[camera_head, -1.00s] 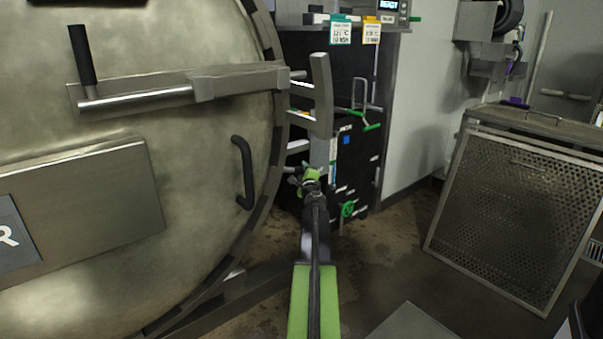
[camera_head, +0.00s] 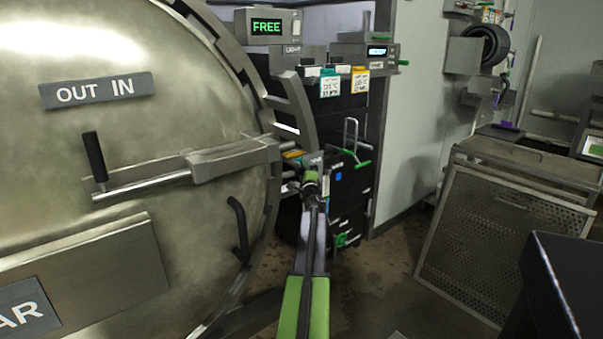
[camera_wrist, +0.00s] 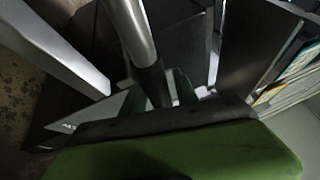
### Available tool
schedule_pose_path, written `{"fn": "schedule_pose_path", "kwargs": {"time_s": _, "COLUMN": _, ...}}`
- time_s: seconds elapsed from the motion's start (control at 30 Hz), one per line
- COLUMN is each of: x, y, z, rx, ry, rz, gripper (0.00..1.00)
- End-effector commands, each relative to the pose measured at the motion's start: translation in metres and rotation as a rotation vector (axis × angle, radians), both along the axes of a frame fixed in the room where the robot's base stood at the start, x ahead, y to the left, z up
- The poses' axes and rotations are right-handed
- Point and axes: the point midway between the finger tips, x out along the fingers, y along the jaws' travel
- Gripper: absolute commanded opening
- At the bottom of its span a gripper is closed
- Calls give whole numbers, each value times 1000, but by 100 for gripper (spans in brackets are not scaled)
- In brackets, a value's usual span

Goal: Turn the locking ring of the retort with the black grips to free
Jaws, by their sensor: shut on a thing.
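The retort's large round steel door (camera_head: 90,200) fills the left of the head view. The grey locking ring (camera_head: 249,85) runs around its edge, with a curved grey bracket (camera_head: 298,108) at the right. A display (camera_head: 266,26) above the ring reads "FREE" in green. My gripper (camera_head: 311,182) is just below the bracket, right of the door edge. In the wrist view my gripper (camera_wrist: 160,90) is shut on a shiny round grey bar (camera_wrist: 133,30), apparently a handle of the ring. Where that bar joins the ring is hidden. The door carries a black upright grip (camera_head: 95,157) and a black curved grip (camera_head: 239,230).
A black cabinet (camera_head: 345,112) with tags and green-tipped handles stands close behind my gripper. A perforated metal basket (camera_head: 500,235) stands at the right. A dark block (camera_head: 550,285) is at the lower right. Some floor (camera_head: 385,270) is clear between.

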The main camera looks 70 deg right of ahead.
Motion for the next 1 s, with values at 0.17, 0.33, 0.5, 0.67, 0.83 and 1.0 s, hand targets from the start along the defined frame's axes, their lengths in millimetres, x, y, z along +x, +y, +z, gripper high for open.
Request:
{"fn": "schedule_pose_path", "kwargs": {"time_s": 0.17, "x": 0, "y": -4, "z": 6, "rx": -3, "ry": -8, "rz": 8, "gripper": 43}}
{"fn": "schedule_pose_path", "kwargs": {"time_s": 0.33, "x": -3, "y": -5, "z": 5, "rx": -4, "ry": -7, "rz": 3, "gripper": 49}}
{"fn": "schedule_pose_path", "kwargs": {"time_s": 0.5, "x": -5, "y": -5, "z": 4, "rx": -3, "ry": -5, "rz": 1, "gripper": 49}}
{"fn": "schedule_pose_path", "kwargs": {"time_s": 0.67, "x": -11, "y": 6, "z": 1, "rx": -3, "ry": -5, "rz": 0, "gripper": 49}}
{"fn": "schedule_pose_path", "kwargs": {"time_s": 0.83, "x": -33, "y": 42, "z": -5, "rx": -2, "ry": -4, "rz": 1, "gripper": 49}}
{"fn": "schedule_pose_path", "kwargs": {"time_s": 1.0, "x": -60, "y": 83, "z": -11, "rx": -3, "ry": -5, "rz": 0, "gripper": 49}}
